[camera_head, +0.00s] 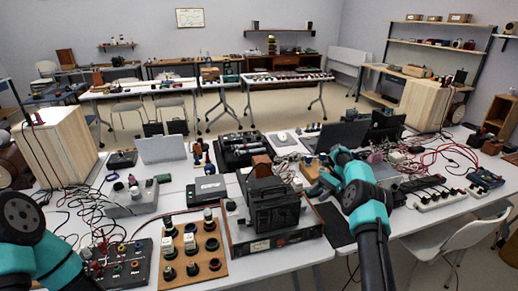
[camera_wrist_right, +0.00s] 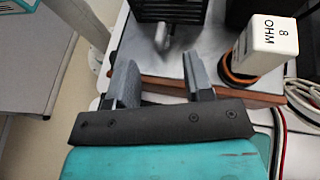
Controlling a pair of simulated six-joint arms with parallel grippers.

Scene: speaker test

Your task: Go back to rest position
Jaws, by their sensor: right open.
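My right gripper (camera_wrist_right: 160,82) is open in the right wrist view, with its two grey fingers apart and nothing between them. It hangs over the edge of a grey-topped board with a brown front edge (camera_wrist_right: 160,88). A white block marked "8 OHM" (camera_wrist_right: 268,45) stands right of the fingers, apart from them, in a dark and orange ring.
A black finned device (camera_head: 272,205) stands left of my right arm. A wooden board with several round sockets (camera_head: 188,268) and a black control box (camera_head: 118,268) lie at the front. Red cables (camera_head: 440,160) and a chair (camera_head: 450,240) are at right.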

